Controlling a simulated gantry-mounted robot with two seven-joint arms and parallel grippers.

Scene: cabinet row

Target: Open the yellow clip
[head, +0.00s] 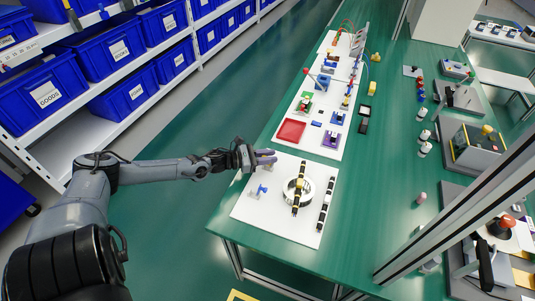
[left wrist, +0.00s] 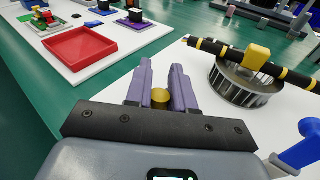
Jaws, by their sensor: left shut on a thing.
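My left gripper (head: 266,157) reaches over the back left corner of the white board (head: 248,207). In the left wrist view, its purple fingers (left wrist: 161,92) are shut on a small round yellow piece (left wrist: 160,96), mostly hidden between them. A yellow block-shaped clip (left wrist: 257,57) sits on a black rod with yellow bands (left wrist: 215,47). The rod lies across a round ribbed metal drum (left wrist: 240,88), which also shows in the head view (head: 309,190). The gripper is apart from this clip and drum. My right gripper is not in view.
A blue-handled fitting (head: 262,189) stands on the board left of the drum, and a second banded rod (head: 325,206) lies right of it. A red tray (head: 291,131) is on the farther board. Green tabletop (head: 375,205) right of the near board is mostly clear.

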